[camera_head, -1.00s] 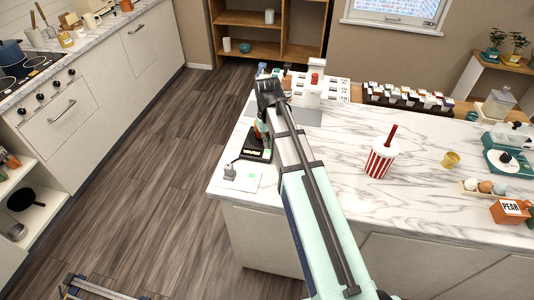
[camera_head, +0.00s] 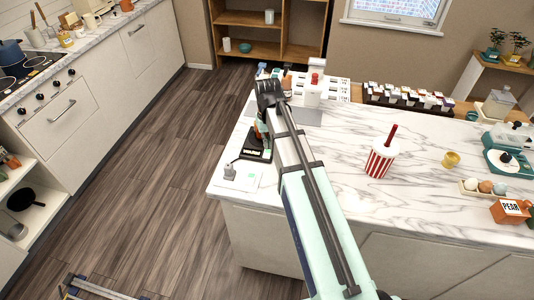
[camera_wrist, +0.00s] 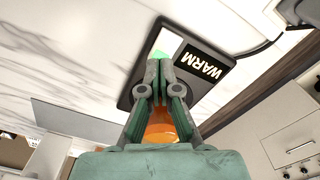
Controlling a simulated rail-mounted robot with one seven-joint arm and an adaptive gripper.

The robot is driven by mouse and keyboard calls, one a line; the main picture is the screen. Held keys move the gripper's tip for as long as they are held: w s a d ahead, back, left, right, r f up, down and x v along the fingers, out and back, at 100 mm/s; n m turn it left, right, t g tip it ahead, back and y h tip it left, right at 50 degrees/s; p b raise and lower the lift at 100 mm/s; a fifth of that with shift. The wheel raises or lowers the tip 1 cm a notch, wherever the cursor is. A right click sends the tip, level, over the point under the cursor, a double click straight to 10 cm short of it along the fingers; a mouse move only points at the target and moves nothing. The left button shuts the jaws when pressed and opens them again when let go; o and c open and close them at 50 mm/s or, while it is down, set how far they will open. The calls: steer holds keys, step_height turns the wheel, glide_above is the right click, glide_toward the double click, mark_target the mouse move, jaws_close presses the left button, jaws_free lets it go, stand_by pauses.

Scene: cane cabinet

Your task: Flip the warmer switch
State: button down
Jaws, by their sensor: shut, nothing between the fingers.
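The warmer (camera_head: 252,155) is a small black plate at the left end of the marble counter. In the wrist view the warmer (camera_wrist: 130,96) carries a white WARM label (camera_wrist: 199,66). A pale patch with a green glow (camera_wrist: 167,43) lies beside the label; it may be the switch, and the fingertips partly cover it. My gripper (camera_wrist: 163,70) is shut and empty, its green tips over the warmer; I cannot tell whether they touch it. An orange glassy vessel (camera_wrist: 160,128) shows behind the fingers. In the head view my arm hides part of the warmer.
A grey plug or adapter (camera_head: 230,171) stands on a white sheet (camera_head: 238,182) near the counter's left corner. A white dispenser with a red top (camera_head: 313,90) stands behind. A striped cup (camera_head: 380,160) stands to the right. The marble between is clear.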

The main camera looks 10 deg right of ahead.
mark_target(267, 151)
steer(key=shift+f+b, duration=0.45)
steer(key=shift+f, duration=0.65)
stand_by(0.5)
steer(key=shift+r+p, duration=2.55)
steer(key=shift+r, duration=1)
steer(key=shift+f, duration=0.1)
